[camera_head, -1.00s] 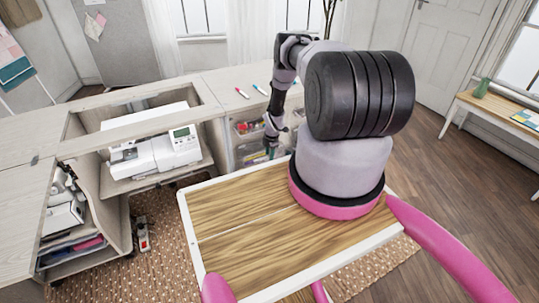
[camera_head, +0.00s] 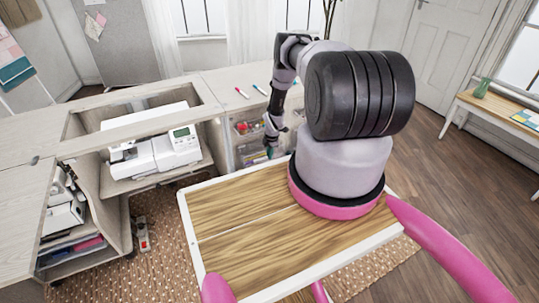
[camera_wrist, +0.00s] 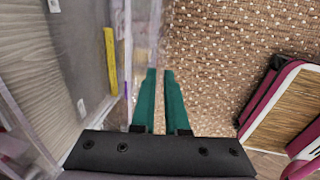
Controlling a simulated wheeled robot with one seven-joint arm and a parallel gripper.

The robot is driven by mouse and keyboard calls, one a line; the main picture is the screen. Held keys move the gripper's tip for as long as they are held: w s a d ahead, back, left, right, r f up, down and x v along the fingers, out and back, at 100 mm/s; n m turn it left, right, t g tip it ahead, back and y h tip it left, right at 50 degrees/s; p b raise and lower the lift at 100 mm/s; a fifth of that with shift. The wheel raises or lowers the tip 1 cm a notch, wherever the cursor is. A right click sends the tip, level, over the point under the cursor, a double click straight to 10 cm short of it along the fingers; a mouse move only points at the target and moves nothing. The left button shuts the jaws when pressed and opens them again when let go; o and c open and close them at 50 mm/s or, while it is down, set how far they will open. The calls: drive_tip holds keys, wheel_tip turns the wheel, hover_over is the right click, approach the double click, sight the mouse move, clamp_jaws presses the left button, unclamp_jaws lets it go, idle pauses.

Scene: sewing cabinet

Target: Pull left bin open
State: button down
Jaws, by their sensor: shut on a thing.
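A clear plastic bin shows in the wrist view, with its see-through front wall (camera_wrist: 143,40) running up to my fingertips and a yellow strip (camera_wrist: 110,60) inside it. My gripper (camera_wrist: 159,72) has green fingers that are nearly together, shut on the edge of this wall. In the head view my gripper (camera_head: 270,151) reaches down in front of the cabinet's open shelves, beside the lower clear bins (camera_head: 252,157). My arm and the fingers hide part of the bins there, so how far the held bin stands out cannot be told.
The sewing cabinet (camera_head: 215,85) holds a white sewing machine (camera_head: 165,150) to the left. Pens (camera_head: 242,92) lie on its top. A patterned rug (camera_head: 170,225) covers the floor in front. My wood-topped base lies close to the bins.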

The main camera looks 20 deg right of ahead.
drive_tip(key=shift+s, duration=0.15)
idle(0.8)
drive_tip(key=s+f+t, duration=0.2)
drive_tip(key=s+f, duration=0.1)
drive_tip(key=s, duration=0.1)
drive_tip(key=shift+s+f+t, duration=0.3)
drive_tip(key=shift+s+f, duration=0.1)
drive_tip(key=c, duration=0.9)
unclamp_jaws()
drive_tip(key=shift+d, duration=0.1)
drive_tip(key=shift+s+d+r, duration=0.1)
drive_tip(key=shift+s+r, duration=1.95)
drive_tip(key=shift+s, duration=0.3)
drive_tip(key=shift+s+d+r, duration=0.1)
drive_tip(key=shift+s+r, duration=1.9)
drive_tip(key=shift+s, duration=0.3)
drive_tip(key=v, duration=1)
drive_tip(key=shift+s+r, duration=0.2)
drive_tip(key=shift+r, duration=0.15)
